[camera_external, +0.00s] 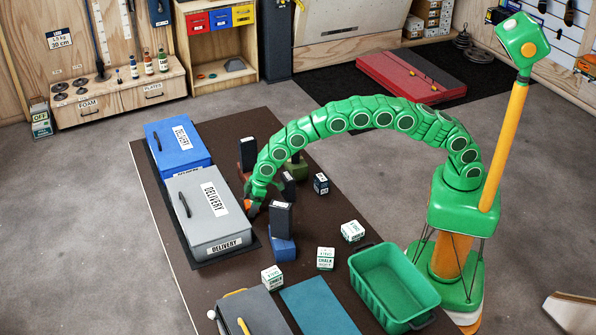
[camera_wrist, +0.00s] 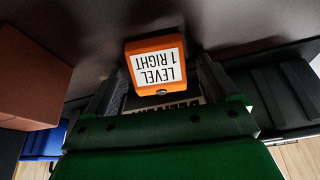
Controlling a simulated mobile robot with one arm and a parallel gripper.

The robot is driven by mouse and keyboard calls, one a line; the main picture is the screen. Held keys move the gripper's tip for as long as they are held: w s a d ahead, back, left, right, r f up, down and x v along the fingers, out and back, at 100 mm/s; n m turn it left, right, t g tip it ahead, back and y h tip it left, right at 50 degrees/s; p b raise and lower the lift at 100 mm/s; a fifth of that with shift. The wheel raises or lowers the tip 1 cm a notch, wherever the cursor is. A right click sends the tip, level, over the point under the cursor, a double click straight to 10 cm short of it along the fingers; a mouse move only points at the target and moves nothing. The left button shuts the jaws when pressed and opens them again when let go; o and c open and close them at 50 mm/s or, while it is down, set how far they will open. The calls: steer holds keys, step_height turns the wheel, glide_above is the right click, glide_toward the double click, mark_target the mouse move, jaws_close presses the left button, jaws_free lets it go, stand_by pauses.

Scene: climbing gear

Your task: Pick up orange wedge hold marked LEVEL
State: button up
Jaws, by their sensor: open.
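The orange wedge hold (camera_wrist: 160,50) is in the wrist view, with a white label that reads upside down as LEVEL 1 RIGHT. It sits between the two dark fingers of my gripper (camera_wrist: 161,72). The fingers are open, one on each side of the hold; whether either touches it I cannot tell. In the external view my gripper (camera_external: 253,207) is low over the brown table, beside the right side of the grey DELIVERY case. Only a small orange patch shows at its tip there, and the rest of the hold is hidden.
The grey DELIVERY case (camera_external: 207,209) and blue DELIVERY case (camera_external: 178,146) stand left of my gripper. A blue block with a dark upright piece (camera_external: 281,220) stands close on the right. White chalk boxes (camera_external: 326,258) and a green crate (camera_external: 369,304) stand nearer the front.

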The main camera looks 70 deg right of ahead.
steer(key=c, duration=1.1)
steer(key=shift+o, duration=0.2)
steer(key=shift+r, duration=0.1)
